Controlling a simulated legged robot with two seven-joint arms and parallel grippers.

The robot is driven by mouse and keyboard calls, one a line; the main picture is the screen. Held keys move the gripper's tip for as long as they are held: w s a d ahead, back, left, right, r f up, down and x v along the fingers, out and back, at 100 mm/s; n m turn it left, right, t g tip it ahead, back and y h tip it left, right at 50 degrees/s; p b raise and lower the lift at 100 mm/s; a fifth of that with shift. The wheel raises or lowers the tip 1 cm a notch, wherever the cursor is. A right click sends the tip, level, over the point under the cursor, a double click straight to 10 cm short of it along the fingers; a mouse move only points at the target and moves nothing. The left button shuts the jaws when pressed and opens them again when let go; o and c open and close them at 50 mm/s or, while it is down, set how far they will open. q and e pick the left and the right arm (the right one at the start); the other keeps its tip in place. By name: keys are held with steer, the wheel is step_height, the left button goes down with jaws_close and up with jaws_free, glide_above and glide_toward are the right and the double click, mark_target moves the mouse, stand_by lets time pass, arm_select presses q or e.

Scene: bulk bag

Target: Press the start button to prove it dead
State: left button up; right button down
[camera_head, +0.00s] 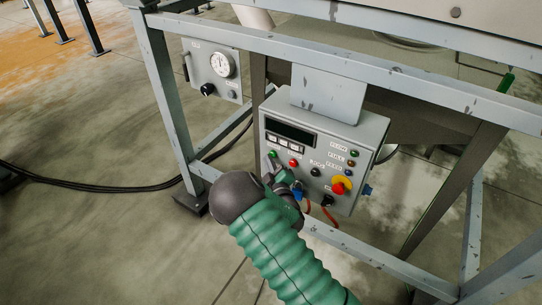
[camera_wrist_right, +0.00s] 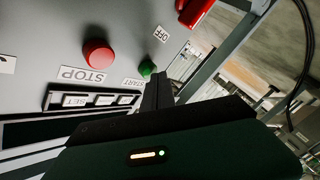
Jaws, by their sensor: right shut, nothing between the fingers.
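The grey control box (camera_head: 322,150) hangs on the steel frame in the head view. Its green start button (camera_head: 272,155) is at the left of the panel, beside the red stop button (camera_head: 293,162). In the right wrist view the green button (camera_wrist_right: 147,68) sits by the START label, with the red STOP button (camera_wrist_right: 97,53) to its left. My right gripper (camera_head: 275,178) is shut and empty, just below the green button in the head view. Its fingertips (camera_wrist_right: 156,80) appear very close to the button; I cannot tell whether they touch. My left gripper is out of view.
A yellow-and-red emergency knob (camera_head: 341,186) sits at the panel's lower right. A red handle (camera_wrist_right: 195,10) is by the OFF label in the wrist view. A gauge box (camera_head: 213,70) hangs at the left. Frame bars (camera_head: 380,262) cross below the box; a black cable (camera_head: 90,187) lies on the floor.

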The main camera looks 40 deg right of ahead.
steer(key=shift+s+a, duration=0.25)
steer(key=shift+a, duration=0.35)
steer(key=shift+s+a, duration=0.3)
steer(key=shift+a, duration=0.45)
steer(key=shift+s+a, duration=0.35)
steer(key=shift+a, duration=0.45)
steer(key=shift+s+a, duration=0.3)
steer(key=shift+a, duration=0.45)
steer(key=shift+p, duration=0.3)
